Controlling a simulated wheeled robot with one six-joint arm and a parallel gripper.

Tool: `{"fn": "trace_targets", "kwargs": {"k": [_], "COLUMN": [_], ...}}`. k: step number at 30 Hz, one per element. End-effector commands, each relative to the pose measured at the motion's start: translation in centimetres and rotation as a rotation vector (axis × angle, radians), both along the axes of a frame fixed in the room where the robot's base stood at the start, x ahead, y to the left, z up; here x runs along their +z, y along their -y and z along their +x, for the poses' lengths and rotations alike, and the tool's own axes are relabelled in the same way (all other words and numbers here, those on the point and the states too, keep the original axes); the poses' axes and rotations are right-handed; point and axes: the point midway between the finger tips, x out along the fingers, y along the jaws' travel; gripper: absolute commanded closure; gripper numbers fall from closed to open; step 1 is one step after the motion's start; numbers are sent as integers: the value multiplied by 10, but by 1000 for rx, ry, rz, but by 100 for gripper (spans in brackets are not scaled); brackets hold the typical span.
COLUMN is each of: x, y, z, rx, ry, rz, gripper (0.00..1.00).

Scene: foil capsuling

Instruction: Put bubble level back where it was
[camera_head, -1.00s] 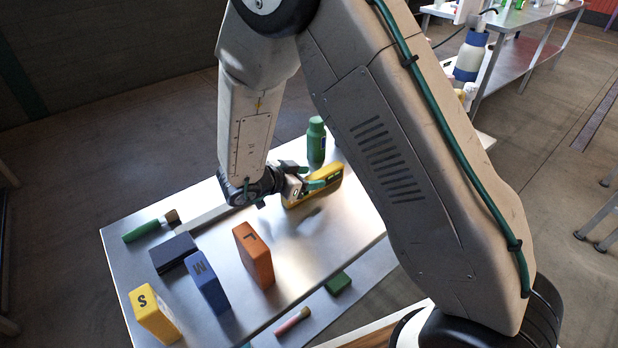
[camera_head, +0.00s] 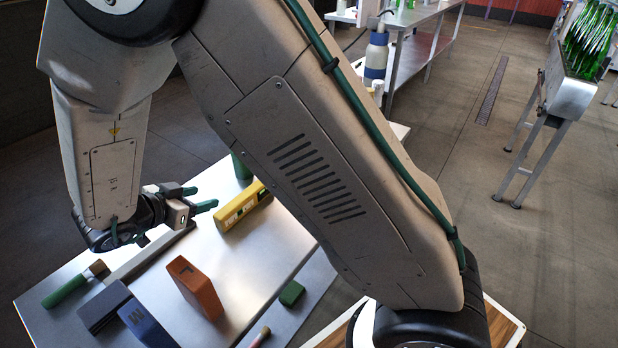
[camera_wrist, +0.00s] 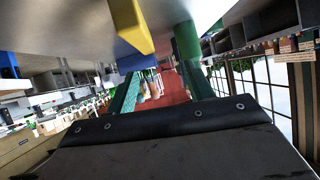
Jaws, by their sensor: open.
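The yellow bubble level (camera_head: 243,206) rests on the metal table beside the green bottle, its far part near my arm link. My gripper (camera_head: 200,198) is open and empty, with its green fingers pointing toward the level from the left, a short gap apart from it. In the wrist view the level (camera_wrist: 132,28) shows at the top, outside the space between the two fingers (camera_wrist: 163,88). That view appears upside down.
An orange block marked L (camera_head: 197,287), a blue block (camera_head: 146,325), a dark box (camera_head: 103,306) and a green-handled brush (camera_head: 70,288) occupy the table's near left. The green bottle (camera_head: 241,168) stands behind the level. A small green block (camera_head: 292,293) lies on the lower ledge.

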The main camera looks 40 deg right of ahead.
Motion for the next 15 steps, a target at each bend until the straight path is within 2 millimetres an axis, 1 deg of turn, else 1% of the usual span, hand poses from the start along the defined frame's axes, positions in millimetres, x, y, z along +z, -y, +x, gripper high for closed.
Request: {"fn": "trace_targets", "kwargs": {"k": [1, 2, 3, 4, 5, 6, 8, 9, 11, 12, 14, 15], "x": [13, 22, 36, 48, 62, 80, 109, 127, 152, 167, 186, 195], "y": [3, 3, 3, 2, 0, -3, -8, -11, -15, -17, -17, -16], "z": [15, 26, 41, 52, 61, 72, 79, 79, 72, 63, 43, 26], "rx": [50, 96, 168, 228, 294, 384, 522, 615, 749, 837, 962, 1039], "ry": [43, 72, 111, 142, 170, 202, 233, 243, 239, 226, 185, 144], "rz": [61, 106, 170, 220, 272, 335, 419, 466, 525, 556, 592, 608], "gripper": [48, 48, 48, 48, 48, 48, 48, 48, 48, 48, 48, 48]}}
